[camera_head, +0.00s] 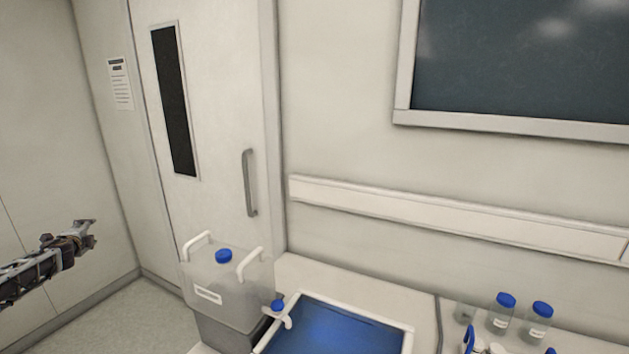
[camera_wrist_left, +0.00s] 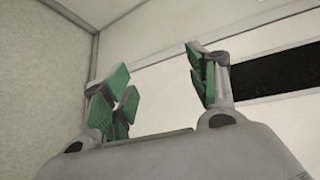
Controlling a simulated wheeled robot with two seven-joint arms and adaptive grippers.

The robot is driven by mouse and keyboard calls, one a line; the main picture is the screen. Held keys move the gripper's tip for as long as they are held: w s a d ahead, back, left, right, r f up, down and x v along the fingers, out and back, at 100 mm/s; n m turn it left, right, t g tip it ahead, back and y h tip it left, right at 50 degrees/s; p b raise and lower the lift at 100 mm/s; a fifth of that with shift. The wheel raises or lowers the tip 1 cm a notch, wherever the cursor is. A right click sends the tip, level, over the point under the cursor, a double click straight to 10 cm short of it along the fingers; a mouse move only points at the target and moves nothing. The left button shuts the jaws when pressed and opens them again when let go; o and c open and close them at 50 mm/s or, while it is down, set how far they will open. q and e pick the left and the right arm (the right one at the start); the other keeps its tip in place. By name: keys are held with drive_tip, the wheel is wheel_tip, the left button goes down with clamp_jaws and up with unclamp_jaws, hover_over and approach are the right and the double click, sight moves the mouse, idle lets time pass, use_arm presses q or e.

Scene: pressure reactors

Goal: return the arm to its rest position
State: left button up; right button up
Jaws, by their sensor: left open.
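My left arm comes in from the left edge in the head view. My left gripper (camera_head: 88,232) is out in free air left of the bench, pointing towards the door side. It touches nothing there. In the left wrist view the two green-padded fingers of the left gripper (camera_wrist_left: 158,88) stand wide apart with nothing between them. Behind them are the wall and a dark strip. My right gripper is in neither view.
A translucent container (camera_head: 228,283) with a blue cap stands on the bench beside a blue-bottomed tray (camera_head: 411,340). Blue-capped bottles (camera_head: 538,322) stand at right. A door (camera_head: 215,110) with a handle is behind. The floor (camera_head: 125,320) at left is clear.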

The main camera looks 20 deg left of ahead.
use_arm(q)
drive_tip(key=s+f+n+g, duration=0.15)
drive_tip(key=s+f, duration=0.25)
drive_tip(key=f, duration=0.4)
drive_tip(key=s+f+n+g, duration=0.1)
drive_tip(key=s+f+g, duration=0.1)
drive_tip(key=s+f, duration=0.45)
drive_tip(key=s+d+f+n+g+h, duration=0.1)
drive_tip(key=s+d+f, duration=0.55)
drive_tip(key=f, duration=0.65)
drive_tip(key=s+d+f+n+g+h, duration=0.15)
drive_tip(key=s+d+f, duration=0.45)
drive_tip(key=f, duration=0.6)
drive_tip(key=s+d+f+n+g+h, duration=0.15)
drive_tip(key=s+d+f, duration=0.5)
drive_tip(key=f, duration=0.65)
drive_tip(key=s+d+f+h, duration=0.25)
drive_tip(key=d+f, duration=0.35)
drive_tip(key=d, duration=0.7)
drive_tip(key=s+d+f+g+h, duration=0.1)
drive_tip(key=s+d+f, duration=0.2)
drive_tip(key=d+f, duration=0.65)
drive_tip(key=s+d+f+h, duration=0.2)
drive_tip(key=d+f, duration=0.2)
drive_tip(key=d, duration=1.1)
drive_tip(key=s+d+f+n+h, duration=0.1)
drive_tip(key=s+d+f, duration=0.1)
drive_tip(key=d, duration=1.5)
drive_tip(key=shift+h, duration=0.35)
